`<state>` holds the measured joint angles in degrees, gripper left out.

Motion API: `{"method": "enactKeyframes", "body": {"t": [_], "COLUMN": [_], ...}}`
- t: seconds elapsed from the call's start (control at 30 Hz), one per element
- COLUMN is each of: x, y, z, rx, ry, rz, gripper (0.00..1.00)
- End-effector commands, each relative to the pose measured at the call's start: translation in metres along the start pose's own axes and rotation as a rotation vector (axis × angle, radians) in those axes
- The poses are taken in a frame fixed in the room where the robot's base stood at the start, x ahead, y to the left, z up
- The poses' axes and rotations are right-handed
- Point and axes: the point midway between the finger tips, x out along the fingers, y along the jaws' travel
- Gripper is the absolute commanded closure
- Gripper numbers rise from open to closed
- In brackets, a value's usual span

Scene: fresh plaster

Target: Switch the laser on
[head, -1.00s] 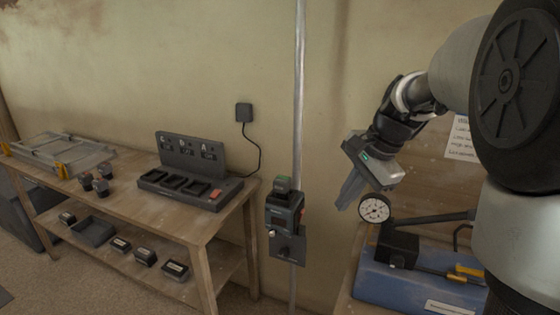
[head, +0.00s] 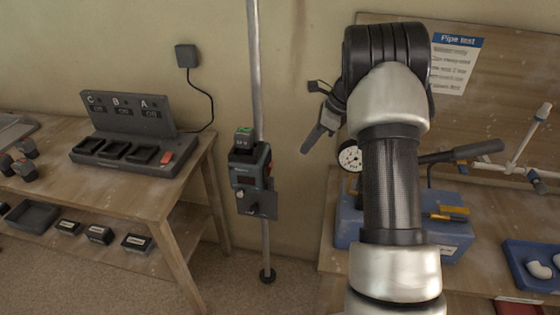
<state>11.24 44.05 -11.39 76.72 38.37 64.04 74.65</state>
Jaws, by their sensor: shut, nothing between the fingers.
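The laser (head: 245,182) is a grey-teal box clamped on a vertical metal pole (head: 256,70). My gripper (head: 306,149) is shut and empty, pointing down and left. In the picture it is right of the laser and apart from it. My forearm hides part of the gripper's body.
A wooden bench (head: 190,185) on the left carries a charger (head: 125,140) marked C, B, A, and dark blocks. Its lower shelf holds more blocks and a tray (head: 32,216). On the right, a bench holds a blue pump (head: 345,225) with a gauge (head: 349,158), and a blue tray (head: 532,268).

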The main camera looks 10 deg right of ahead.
Motion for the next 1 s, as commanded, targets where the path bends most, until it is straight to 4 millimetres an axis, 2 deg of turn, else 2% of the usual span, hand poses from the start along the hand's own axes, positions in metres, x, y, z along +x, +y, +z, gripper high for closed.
{"method": "enactKeyframes", "body": {"t": [0.13, 0.27, 0.67, 0.8, 1.0], "x": [0.004, 0.02, 0.103, 0.105, 0.11], "y": [0.001, 0.001, 0.002, 0.001, 0.001], "z": [0.0, 0.0, 0.001, 0.024, 0.037], "rx": [-0.001, -0.001, -0.002, -0.006, -0.004], "ry": [0.0, 0.001, 0.001, 0.001, 0.001], "rz": [0.002, 0.004, 0.005, 0.001, 0.001], "gripper": [1.0, 1.0, 1.0, 1.0, 1.0]}}
